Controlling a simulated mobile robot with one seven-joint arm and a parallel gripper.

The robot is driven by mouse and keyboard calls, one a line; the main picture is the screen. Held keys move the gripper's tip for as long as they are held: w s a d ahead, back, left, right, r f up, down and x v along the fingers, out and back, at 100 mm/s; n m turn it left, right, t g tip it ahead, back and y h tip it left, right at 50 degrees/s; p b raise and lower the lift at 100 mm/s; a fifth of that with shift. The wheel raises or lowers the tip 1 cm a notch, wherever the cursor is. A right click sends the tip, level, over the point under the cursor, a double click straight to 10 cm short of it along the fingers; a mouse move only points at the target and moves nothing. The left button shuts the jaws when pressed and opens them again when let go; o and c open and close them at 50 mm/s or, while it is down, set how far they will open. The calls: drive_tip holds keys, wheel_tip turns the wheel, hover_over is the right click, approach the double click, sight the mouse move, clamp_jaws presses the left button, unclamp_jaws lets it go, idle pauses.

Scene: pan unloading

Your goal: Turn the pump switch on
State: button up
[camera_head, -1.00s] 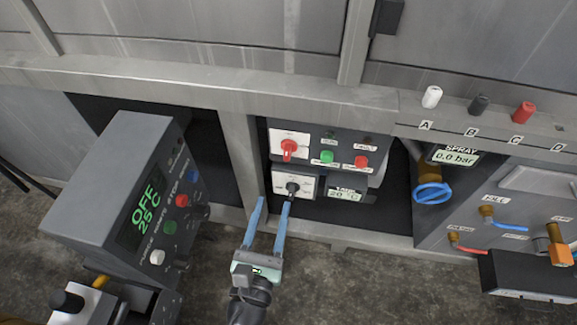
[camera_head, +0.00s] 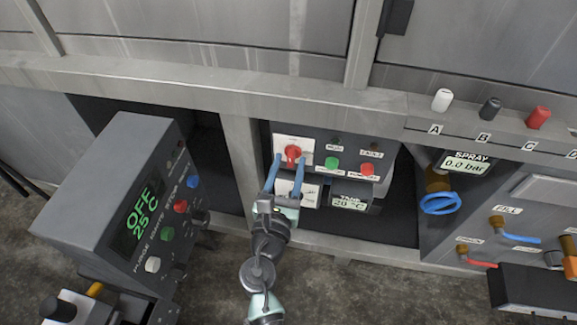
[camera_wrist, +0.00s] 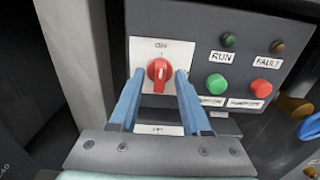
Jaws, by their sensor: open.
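A red rotary switch (camera_head: 292,153) on a white plate sits at the upper left of the grey control panel (camera_head: 352,147). In the wrist view the red switch (camera_wrist: 159,71) has its grip bar roughly upright, with "ON" lettering above it. My gripper (camera_head: 288,161) is open and empty. In the wrist view the fingertips (camera_wrist: 160,76) lie one on each side of the red switch; I cannot tell whether they touch it. A second white plate (camera_head: 311,195) below is mostly hidden behind my gripper, and its black knob is out of sight.
Right of the switch are a green button (camera_wrist: 217,83) and a red button (camera_wrist: 261,88) under dark RUN and FAULT lamps. A tank display (camera_head: 350,200) is below. A grey box reading OFF 25 C (camera_head: 118,195) stands left. A blue-handled valve (camera_head: 440,203) is right.

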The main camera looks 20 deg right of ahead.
clamp_jaws()
drive_tip(key=shift+m, duration=0.4)
drive_tip(key=m+b, duration=0.1)
drive_tip(key=m, duration=0.2)
drive_tip(key=shift+f+m+b, duration=0.15)
drive_tip(key=shift+m+b, duration=0.25)
drive_tip(key=m+b, duration=0.2)
drive_tip(key=m, duration=0.2)
drive_tip(key=shift+d, duration=0.1)
drive_tip(key=m+b, duration=0.2)
drive_tip(key=m, duration=0.3)
drive_tip(key=shift+f, duration=0.15)
drive_tip(key=m+b, duration=0.2)
drive_tip(key=m, duration=0.2)
drive_tip(key=shift+s+d, duration=0.1)
drive_tip(key=shift+m, duration=0.3)
